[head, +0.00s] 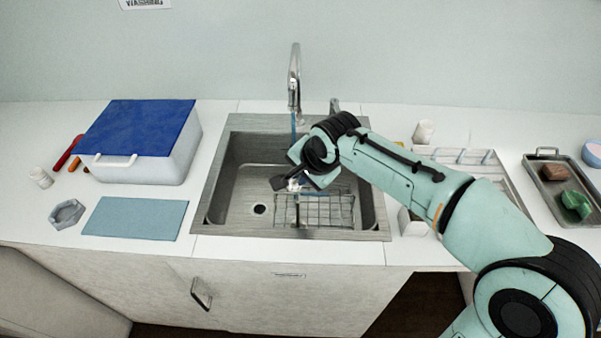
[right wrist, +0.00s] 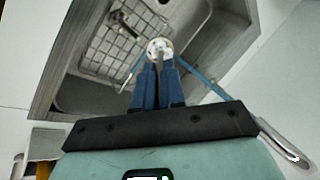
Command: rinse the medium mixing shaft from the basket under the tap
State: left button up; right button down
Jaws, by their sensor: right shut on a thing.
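My right gripper (head: 297,183) is over the sink (head: 225,185), below the tap (head: 294,80). In the right wrist view its blue fingers (right wrist: 158,88) are shut on a mixing shaft with a round whitish end (right wrist: 160,47); the fingers hide part of it. A thin blue water stream (head: 293,122) drops from the tap and passes behind my wrist. In the right wrist view the stream (right wrist: 203,82) runs close beside the held end; I cannot tell whether they touch. The wire basket (head: 340,212) stands in the sink with a dark piece (right wrist: 124,28) inside. My left gripper is not in view.
A white box with a blue lid (head: 138,128) and a blue mat (head: 135,218) are left of the sink. A drying rack (head: 480,160) and a tray (head: 550,185) with brown and green pieces are on the right. The sink's left part is clear.

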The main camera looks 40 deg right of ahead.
jog(key=w, duration=0.1)
jog(key=w+d, duration=0.1)
jog(key=w+p, duration=0.1)
jog(key=shift+w+d+f, duration=0.15)
jog(key=shift+d+f, duration=0.2)
jog(key=shift+d, duration=0.05)
pick_arm(q)
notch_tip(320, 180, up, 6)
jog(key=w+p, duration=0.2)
jog(key=p, duration=0.2)
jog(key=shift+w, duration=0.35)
pick_arm(e)
jog(key=w+d+f, duration=0.2)
jog(key=w+d, duration=0.2)
jog(key=w, duration=0.3)
jog(key=shift+w+d, duration=0.15)
jog(key=shift+w, duration=0.25)
jog(key=shift+s+d, duration=0.1)
jog(key=shift+s+d, duration=0.25)
jog(key=shift+d, duration=0.15)
jog(key=shift+w+a, duration=0.15)
jog(key=shift+w+a, duration=0.2)
jog(key=shift+a, duration=0.15)
jog(key=shift+s+d, duration=0.1)
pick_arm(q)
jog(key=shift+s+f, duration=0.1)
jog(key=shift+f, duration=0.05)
pick_arm(e)
jog(key=shift+s+d, duration=0.25)
jog(key=shift+d, duration=0.15)
